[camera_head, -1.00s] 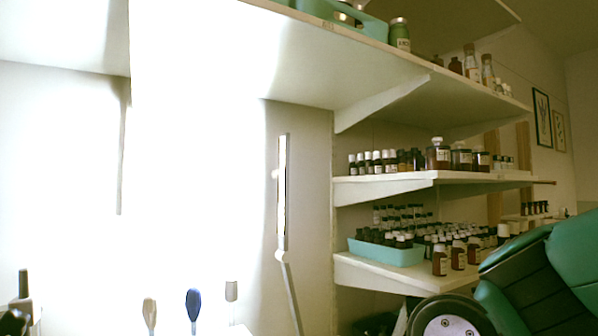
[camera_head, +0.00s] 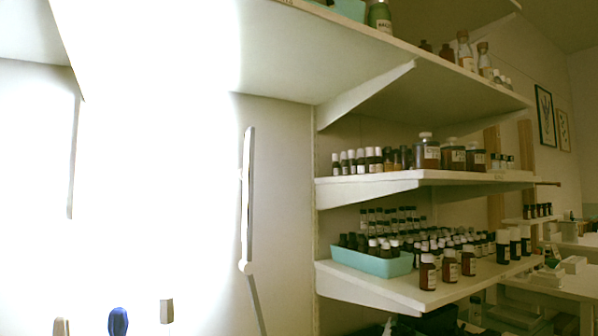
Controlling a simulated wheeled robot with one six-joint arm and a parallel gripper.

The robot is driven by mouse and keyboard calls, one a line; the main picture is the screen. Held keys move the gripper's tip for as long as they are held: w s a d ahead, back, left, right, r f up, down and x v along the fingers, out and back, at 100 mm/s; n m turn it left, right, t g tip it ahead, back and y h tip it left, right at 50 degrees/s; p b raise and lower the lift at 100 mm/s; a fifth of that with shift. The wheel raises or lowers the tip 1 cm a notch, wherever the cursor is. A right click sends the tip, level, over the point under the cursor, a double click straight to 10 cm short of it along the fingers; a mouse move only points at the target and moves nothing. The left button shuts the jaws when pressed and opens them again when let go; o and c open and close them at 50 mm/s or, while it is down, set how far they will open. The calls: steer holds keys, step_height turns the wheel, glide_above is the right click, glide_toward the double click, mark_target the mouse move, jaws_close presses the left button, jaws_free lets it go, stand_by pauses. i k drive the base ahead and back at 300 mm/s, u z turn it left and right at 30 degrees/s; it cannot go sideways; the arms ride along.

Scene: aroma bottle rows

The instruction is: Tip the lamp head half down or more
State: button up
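The lamp shows left of the shelves. Its slim head (camera_head: 248,195) stands nearly upright, seen close to edge-on. It joins a thin stem (camera_head: 256,303) at a pale hinge (camera_head: 245,267), and the stem runs down out of the frame. The wall left of the lamp is glaringly bright, washing out detail there. The lamp's base is out of frame. My gripper is not in view, so its opening and any hold cannot be seen.
Shelves on the right hold rows of dark bottles (camera_head: 427,272) and a turquoise tray (camera_head: 372,262) of bottles. Tops of a blue object (camera_head: 118,321) and a grey one (camera_head: 166,311) show at lower left. White tables (camera_head: 560,285) stand far right.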

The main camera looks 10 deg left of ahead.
mark_target(245, 174)
steer(key=k, duration=0.7)
steer(key=u, duration=0.8)
steer(key=i, duration=0.6)
